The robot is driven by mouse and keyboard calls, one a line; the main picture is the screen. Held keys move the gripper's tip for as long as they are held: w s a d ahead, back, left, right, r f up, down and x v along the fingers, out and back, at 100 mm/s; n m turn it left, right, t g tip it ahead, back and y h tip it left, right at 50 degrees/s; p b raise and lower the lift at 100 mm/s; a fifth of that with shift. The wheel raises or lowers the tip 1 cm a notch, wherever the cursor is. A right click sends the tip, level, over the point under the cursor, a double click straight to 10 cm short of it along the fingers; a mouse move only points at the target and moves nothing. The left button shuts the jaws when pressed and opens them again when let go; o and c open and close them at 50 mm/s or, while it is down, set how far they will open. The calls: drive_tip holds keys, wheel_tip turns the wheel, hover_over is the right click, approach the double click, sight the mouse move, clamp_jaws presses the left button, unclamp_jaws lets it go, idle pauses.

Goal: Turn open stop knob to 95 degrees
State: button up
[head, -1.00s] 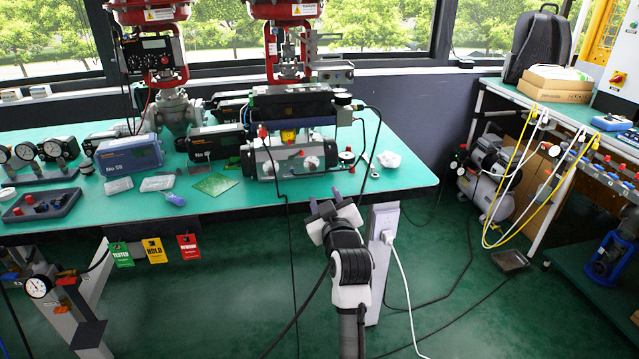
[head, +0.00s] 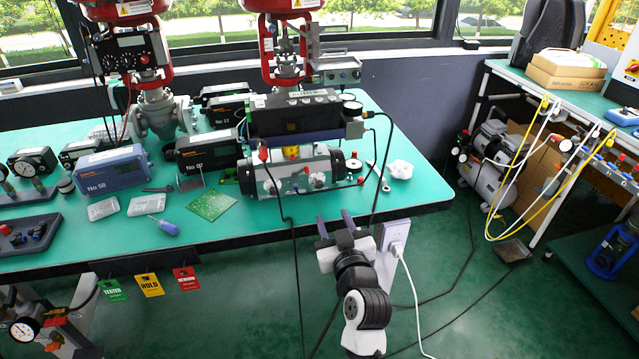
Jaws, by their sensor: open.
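The valve positioner (head: 293,118), a dark box, sits on top of a silver actuator body (head: 292,177) near the front right of the green table. Two small light knobs show on the actuator's front face, a left knob (head: 269,187) and a right knob (head: 316,180). I cannot tell from their marks which is the open stop knob, nor read an angle. My gripper (head: 335,220) is open and empty in front of the table edge, below and slightly right of the right knob, touching nothing. Its two purple-grey fingers point up toward the table.
A green circuit board (head: 211,200), a blue-handled screwdriver (head: 165,227) and a blue box (head: 109,170) lie left on the table (head: 260,222). A white crumpled thing (head: 400,170) lies right. A black cable (head: 289,215) hangs over the front edge. A white socket post (head: 395,236) stands beside my gripper.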

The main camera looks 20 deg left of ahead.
sight(320, 186)
drive_tip(key=p+x, duration=0.2)
drive_tip(key=x, duration=1)
drive_tip(key=shift+s, duration=0.1)
